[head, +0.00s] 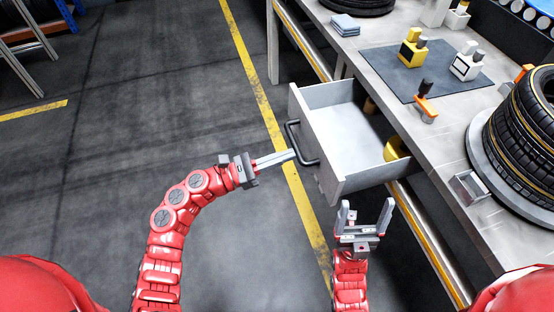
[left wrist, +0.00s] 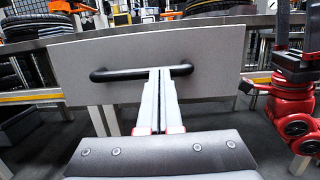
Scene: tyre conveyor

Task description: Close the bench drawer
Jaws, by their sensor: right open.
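The bench drawer (head: 347,122) is pulled out from the bench, its grey inside visible in the head view. Its flat front panel (left wrist: 220,62) fills much of the left wrist view, with a black bar handle (left wrist: 110,75) across it, also seen in the head view (head: 291,135). My left gripper (head: 292,154) points at the front, its two fingers together and their tips at the handle. The fingers lie across the bar, and I cannot tell whether they touch it. My right gripper (head: 364,211) is open and empty, just in front of the drawer's near corner.
The workbench (head: 459,190) carries a stack of tyres (head: 522,130), a dark mat (head: 405,65) with yellow and white devices, and an orange-handled tool (head: 425,98). A yellow item (head: 394,149) shows at the drawer's back. The floor left of the drawer is clear.

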